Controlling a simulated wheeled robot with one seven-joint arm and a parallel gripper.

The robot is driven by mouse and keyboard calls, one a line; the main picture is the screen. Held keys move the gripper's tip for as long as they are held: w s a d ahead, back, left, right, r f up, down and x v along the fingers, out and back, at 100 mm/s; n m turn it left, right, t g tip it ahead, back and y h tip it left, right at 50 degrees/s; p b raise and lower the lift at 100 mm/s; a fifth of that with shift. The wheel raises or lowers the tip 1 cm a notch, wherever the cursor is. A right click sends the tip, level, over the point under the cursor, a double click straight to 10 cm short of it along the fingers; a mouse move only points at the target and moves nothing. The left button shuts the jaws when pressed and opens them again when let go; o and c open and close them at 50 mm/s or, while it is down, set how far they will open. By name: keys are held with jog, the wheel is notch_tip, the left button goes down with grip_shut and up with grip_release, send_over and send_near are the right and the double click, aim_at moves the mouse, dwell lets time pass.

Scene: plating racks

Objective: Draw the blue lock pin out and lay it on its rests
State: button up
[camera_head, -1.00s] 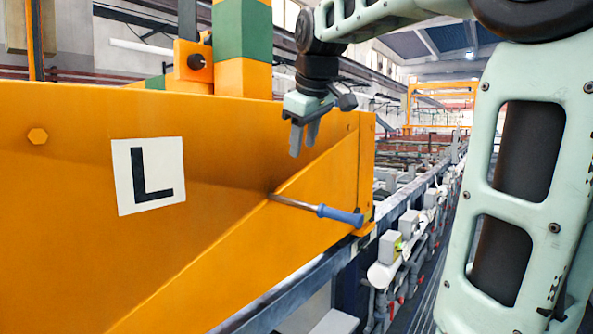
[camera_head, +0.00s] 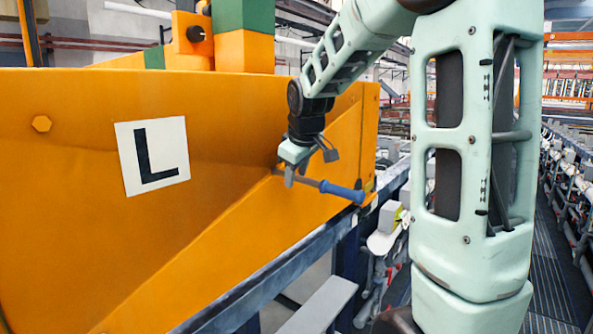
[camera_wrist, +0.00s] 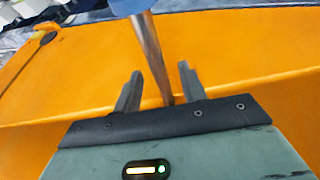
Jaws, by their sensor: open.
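The blue lock pin has a blue handle (camera_head: 342,191) and a bare metal shaft that enters the orange panel (camera_head: 225,235) beside a diagonal edge. My gripper (camera_head: 293,180) points down at the shaft, near where it meets the panel and left of the handle. In the wrist view my gripper (camera_wrist: 158,88) is open, with the metal shaft (camera_wrist: 152,52) running between or just beyond its two fingers. I cannot tell whether either finger touches it. The blue handle (camera_wrist: 130,5) is cut off at the top of the wrist view. The pin's rests cannot be made out.
A white plate marked L (camera_head: 153,156) is on the orange panel, left of my gripper. A dark blue rail (camera_head: 310,252) runs below the panel. Pipes and grey fittings (camera_head: 385,245) stand to the right, below the handle.

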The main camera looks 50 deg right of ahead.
aim_at(331, 185)
jog(key=shift+f, duration=0.15)
jog(key=shift+c, duration=0.3)
grip_shut()
jog(key=shift+s+d, duration=0.1)
jog(key=shift+s+d+b, duration=0.15)
jog(key=shift+s+b, duration=0.05)
jog(key=shift+s, duration=2.1)
jog(key=shift+s+d+b, duration=0.15)
jog(key=shift+s+b, duration=0.05)
jog(key=shift+s, duration=2.05)
